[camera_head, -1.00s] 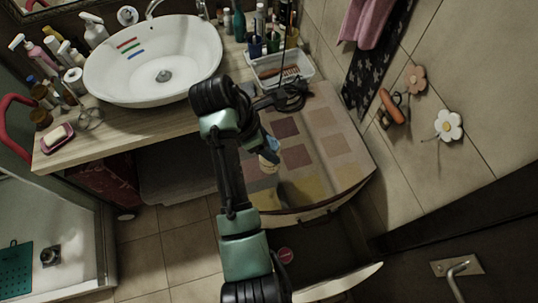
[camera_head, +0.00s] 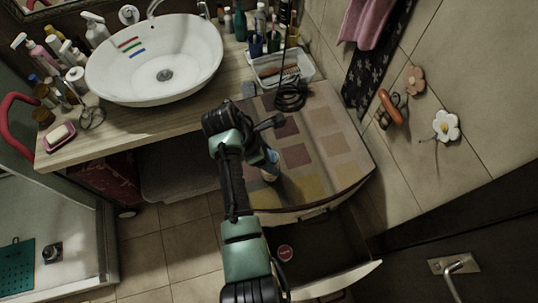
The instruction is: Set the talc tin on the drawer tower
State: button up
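The drawer tower (camera_head: 335,145) stands against the tiled wall, its top covered in coloured squares, with a lower drawer (camera_head: 320,240) pulled open. A small blue and cream object (camera_head: 270,167), probably the talc tin, shows just right of my arm over the tower top's left part. It looks upright on the top, but my arm partly covers it and contact is unclear. The dark end of my arm, with my gripper (camera_head: 268,123), reaches over the tower's left side above this object. The fingers are too dark and small to read.
A black cable coil (camera_head: 291,96) lies on the tower's back, before a white basket (camera_head: 280,69) with a brush. The basin (camera_head: 155,60) and bottles fill the counter at left. A pink round thing (camera_head: 285,253) lies in the open drawer. The tower top's right side is clear.

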jog(key=shift+o, duration=1.3)
jog(key=shift+r, duration=0.1)
jog(key=b+v, duration=0.1)
jog(key=v, duration=1.1)
jog(key=w+r+m+t+y, duration=0.2)
jog(key=w+r+m+t, duration=0.35)
jog(key=r, duration=0.75)
jog(key=w+r+m+t+y, duration=0.1)
jog(key=w+r+m+t, duration=0.5)
jog(key=r, duration=0.6)
jog(key=s+d+r+m+t, duration=0.1)
jog(key=s+r+m+t, duration=0.15)
jog(key=r, duration=0.55)
jog(key=s+d+r+m+t, duration=0.1)
jog(key=r+t, duration=0.3)
jog(key=r, duration=0.5)
jog(key=s+d+r+m+t, duration=0.2)
jog(key=s+r+m+t, duration=0.4)
jog(key=s+r, duration=0.8)
jog(key=shift+d+r+m+t+y, duration=0.4)
jog(key=shift+r+t, duration=0.45)
jog(key=shift+t, duration=0.15)
